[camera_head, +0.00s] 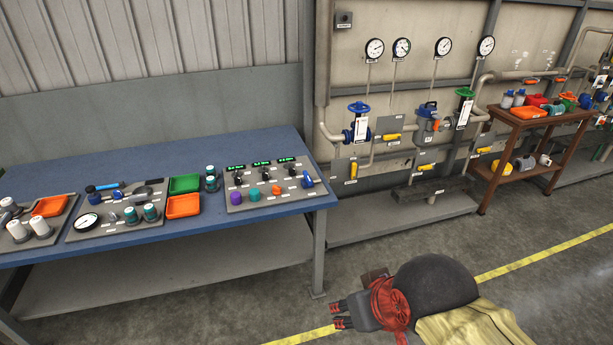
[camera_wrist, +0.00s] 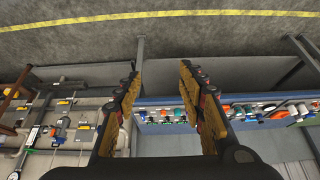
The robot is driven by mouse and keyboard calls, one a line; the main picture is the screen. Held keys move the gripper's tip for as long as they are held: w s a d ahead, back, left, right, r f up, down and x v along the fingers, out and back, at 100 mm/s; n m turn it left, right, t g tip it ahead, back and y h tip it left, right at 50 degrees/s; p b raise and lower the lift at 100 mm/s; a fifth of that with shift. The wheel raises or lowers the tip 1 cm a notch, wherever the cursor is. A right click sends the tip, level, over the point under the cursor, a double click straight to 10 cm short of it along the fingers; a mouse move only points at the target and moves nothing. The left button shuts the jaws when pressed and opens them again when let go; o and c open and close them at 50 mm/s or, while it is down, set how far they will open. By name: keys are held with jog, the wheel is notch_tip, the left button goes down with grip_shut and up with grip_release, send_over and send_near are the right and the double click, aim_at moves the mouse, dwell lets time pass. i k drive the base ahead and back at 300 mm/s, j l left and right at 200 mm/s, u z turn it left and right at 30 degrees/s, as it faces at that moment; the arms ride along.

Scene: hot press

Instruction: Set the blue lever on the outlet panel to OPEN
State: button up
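A grey panel (camera_head: 262,207) with displays, black switches and coloured knobs lies on the blue table, and a blue lever (camera_head: 307,181) is at its right end. Another blue handle (camera_head: 428,107) sits on the wall pipework. I cannot read which panel is labelled outlet, nor any OPEN mark. My gripper (camera_head: 338,314) is low over the floor, in front of the table's right end and apart from both. In the wrist view my gripper (camera_wrist: 159,72) has its two fingers spread with nothing between them.
The blue table (camera_head: 120,220) holds trays and tools; its right leg (camera_head: 318,255) stands near my gripper. Wall pipes carry a blue handwheel (camera_head: 359,107) and a green one (camera_head: 465,92). A brown cart (camera_head: 510,122) stands at right. The floor with the yellow line (camera_head: 545,253) is clear.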

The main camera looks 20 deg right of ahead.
aim_at(308, 179)
jog(key=i+j, duration=0.1)
jog(key=i, duration=2.15)
jog(key=l+z, duration=0.05)
jog(key=l, duration=0.05)
